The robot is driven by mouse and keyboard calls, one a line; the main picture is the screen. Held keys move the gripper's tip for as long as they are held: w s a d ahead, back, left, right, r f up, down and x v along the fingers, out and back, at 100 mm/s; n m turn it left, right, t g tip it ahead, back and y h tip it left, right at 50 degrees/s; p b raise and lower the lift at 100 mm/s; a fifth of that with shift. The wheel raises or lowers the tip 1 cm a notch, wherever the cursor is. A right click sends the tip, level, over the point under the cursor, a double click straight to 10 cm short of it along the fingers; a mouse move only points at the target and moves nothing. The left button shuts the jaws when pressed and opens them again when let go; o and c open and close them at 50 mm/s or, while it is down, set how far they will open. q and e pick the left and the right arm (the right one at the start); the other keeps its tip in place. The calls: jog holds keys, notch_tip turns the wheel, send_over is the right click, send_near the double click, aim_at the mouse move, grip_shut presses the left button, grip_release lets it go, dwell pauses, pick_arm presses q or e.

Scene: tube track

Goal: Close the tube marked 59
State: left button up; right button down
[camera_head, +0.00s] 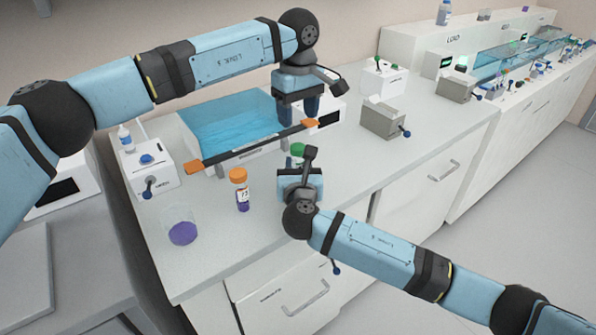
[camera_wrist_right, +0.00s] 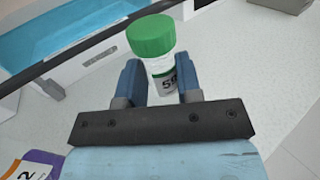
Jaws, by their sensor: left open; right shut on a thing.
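A tube with a green cap (camera_head: 297,149) stands at the counter in front of the water bath. In the right wrist view its green cap (camera_wrist_right: 151,36) sits on top of the clear body (camera_wrist_right: 163,72). The label shows a 5 and part of a second digit. My right gripper (camera_head: 299,170) is shut on this tube below the cap; its fingers (camera_wrist_right: 162,88) are on both sides of the body. My left gripper (camera_head: 298,112) is open and empty, pointing down above and behind the green cap. Whether the cap is fully tight cannot be told.
An orange-capped tube (camera_head: 240,190) with purple content stands left of my right gripper. A beaker with purple liquid (camera_head: 182,231) is at the front left. The blue water bath (camera_head: 232,122) and its orange-ended bar (camera_head: 250,147) lie behind. A grey box (camera_head: 383,120) stands right.

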pick_arm(q)
jog(key=n, duration=0.8)
jog(key=shift+n, duration=0.4)
jog(key=n, duration=1)
jog(key=shift+n, duration=0.4)
jog(key=n, duration=2.1)
